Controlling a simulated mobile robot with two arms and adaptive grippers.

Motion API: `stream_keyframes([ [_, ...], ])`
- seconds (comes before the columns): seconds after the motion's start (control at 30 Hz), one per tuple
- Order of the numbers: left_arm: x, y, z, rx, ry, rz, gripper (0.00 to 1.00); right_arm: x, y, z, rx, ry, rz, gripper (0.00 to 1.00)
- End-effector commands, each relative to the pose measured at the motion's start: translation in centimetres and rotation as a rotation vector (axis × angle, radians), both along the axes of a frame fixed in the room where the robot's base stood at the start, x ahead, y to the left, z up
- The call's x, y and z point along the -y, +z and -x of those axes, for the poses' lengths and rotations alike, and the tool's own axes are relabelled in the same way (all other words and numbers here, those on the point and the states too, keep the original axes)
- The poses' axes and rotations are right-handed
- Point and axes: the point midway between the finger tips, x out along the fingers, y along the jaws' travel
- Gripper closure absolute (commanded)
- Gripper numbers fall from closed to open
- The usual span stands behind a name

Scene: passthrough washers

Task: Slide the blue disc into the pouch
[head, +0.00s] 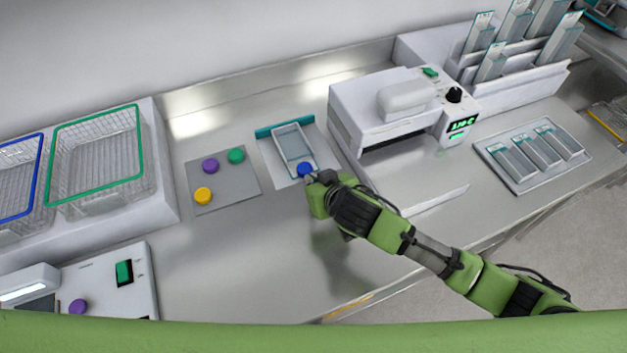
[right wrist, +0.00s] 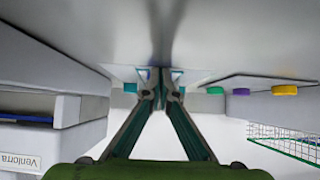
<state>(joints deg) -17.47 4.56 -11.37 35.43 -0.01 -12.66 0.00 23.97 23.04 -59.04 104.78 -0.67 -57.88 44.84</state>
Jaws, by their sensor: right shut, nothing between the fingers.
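The blue disc (head: 304,170) lies at the near end of the clear pouch (head: 291,143). I cannot tell whether it is just inside the pouch mouth or only at its edge. My left gripper is not in view.
A grey mat (head: 235,185) with purple (head: 210,166), green (head: 236,156) and yellow (head: 203,195) discs lies to the left. A white sealer (head: 370,100) stands close on the right. Wire baskets (head: 98,165) stand far left. The counter in front is clear.

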Motion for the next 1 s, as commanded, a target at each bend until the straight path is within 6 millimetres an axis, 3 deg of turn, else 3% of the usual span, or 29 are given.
stream_keyframes([
  [1.0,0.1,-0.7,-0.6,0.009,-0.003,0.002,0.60,-1.9,0.0,-4.3,0.000,0.000,-0.002,1.00],
])
